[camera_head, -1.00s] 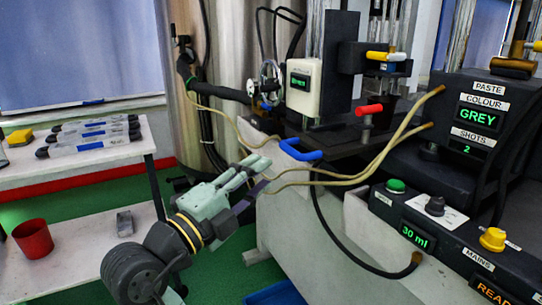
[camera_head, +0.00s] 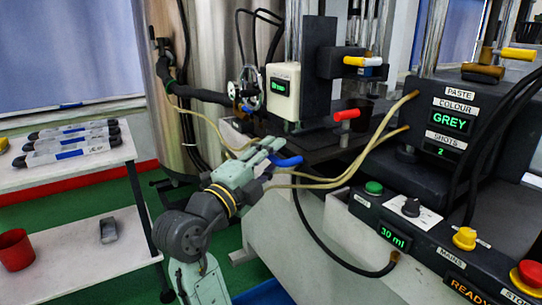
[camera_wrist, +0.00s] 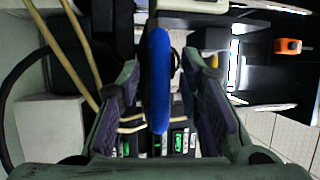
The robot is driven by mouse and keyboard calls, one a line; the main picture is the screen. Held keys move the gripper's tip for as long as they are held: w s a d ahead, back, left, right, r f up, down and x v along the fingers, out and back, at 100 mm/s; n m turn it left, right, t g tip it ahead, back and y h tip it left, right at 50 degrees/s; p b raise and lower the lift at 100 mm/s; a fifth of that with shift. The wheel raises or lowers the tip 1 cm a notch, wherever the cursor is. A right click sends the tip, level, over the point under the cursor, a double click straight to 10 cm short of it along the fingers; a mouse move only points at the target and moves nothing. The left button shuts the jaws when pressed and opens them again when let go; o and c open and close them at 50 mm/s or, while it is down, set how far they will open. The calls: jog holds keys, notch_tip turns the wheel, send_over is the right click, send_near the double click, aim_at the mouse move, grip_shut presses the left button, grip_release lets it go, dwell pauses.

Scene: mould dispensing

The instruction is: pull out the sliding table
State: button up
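The sliding table (camera_head: 320,150) is a dark flat plate on the machine, in the middle of the head view. Its blue handle (camera_head: 287,161) sticks out at the front left edge. In the wrist view the blue handle (camera_wrist: 158,80) stands upright in the picture between my two fingers. My gripper (camera_head: 268,155) is at the handle in the head view. In the wrist view my gripper (camera_wrist: 163,110) is open, with a visible gap on both sides of the handle. The fingers partly cover the handle in the head view.
A red-handled clamp (camera_head: 346,115) stands above the table. Beige hoses (camera_head: 340,177) run close to my gripper and the handle. A control panel (camera_head: 395,238) lies at the right.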

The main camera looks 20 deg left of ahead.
jog(key=shift+c, duration=0.6)
grip_shut()
